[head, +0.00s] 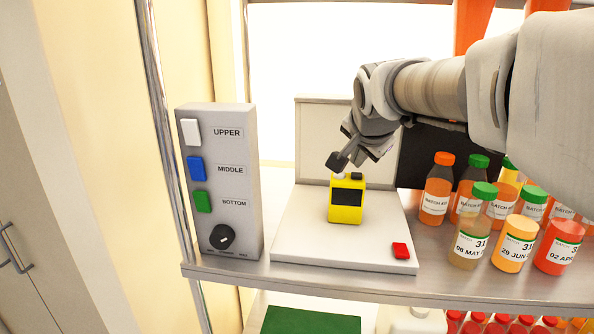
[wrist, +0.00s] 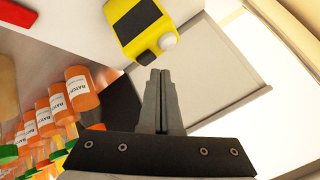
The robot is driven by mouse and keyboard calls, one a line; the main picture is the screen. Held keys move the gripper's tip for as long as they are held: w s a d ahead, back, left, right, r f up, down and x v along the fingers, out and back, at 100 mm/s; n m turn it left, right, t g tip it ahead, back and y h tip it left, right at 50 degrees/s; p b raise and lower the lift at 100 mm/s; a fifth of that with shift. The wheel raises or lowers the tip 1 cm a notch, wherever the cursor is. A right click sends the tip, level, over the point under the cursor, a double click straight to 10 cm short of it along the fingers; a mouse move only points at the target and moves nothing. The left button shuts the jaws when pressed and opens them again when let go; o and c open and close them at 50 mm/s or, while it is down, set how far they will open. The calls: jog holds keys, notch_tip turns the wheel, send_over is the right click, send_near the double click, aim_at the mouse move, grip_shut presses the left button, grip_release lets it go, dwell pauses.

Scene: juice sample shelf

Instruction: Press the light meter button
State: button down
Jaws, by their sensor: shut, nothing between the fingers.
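The yellow light meter (head: 346,200) has a dark display and stands upright on a light grey base plate. On its top I see a white dome and a small dark part, which looks like a button (head: 357,176). The meter also shows in the wrist view (wrist: 138,28), with its white dome toward the gripper. My gripper (head: 337,161) is shut and empty, just above and behind the meter's top. In the wrist view my fingertips (wrist: 160,72) sit together a little apart from the meter. I cannot tell the exact gap.
A grey control box (head: 225,185) with white, blue and green buttons and a dial stands left. A red button (head: 400,250) sits on the plate's front right corner. Several juice bottles (head: 515,240) crowd the shelf to the right. A pale panel (head: 313,140) stands behind the meter.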

notch_tip(320, 180, up, 6)
jog(key=p, duration=0.4)
dwell(0.3)
jog(key=s+f+n+g, duration=0.1)
jog(key=s+f+n, duration=0.2)
jog(key=s, duration=0.6)
jog(key=s+f+n+g, duration=0.1)
jog(key=s+f+n, duration=0.2)
jog(key=s+f, duration=0.3)
jog(key=s+f+n+g+y, duration=0.1)
jog(key=s+f+n, duration=0.3)
jog(key=s, duration=0.8)
jog(key=shift+d+f+g, duration=0.2)
jog(key=shift+f+g, duration=0.1)
jog(key=shift+f, duration=0.05)
jog(key=shift+s, duration=0.1)
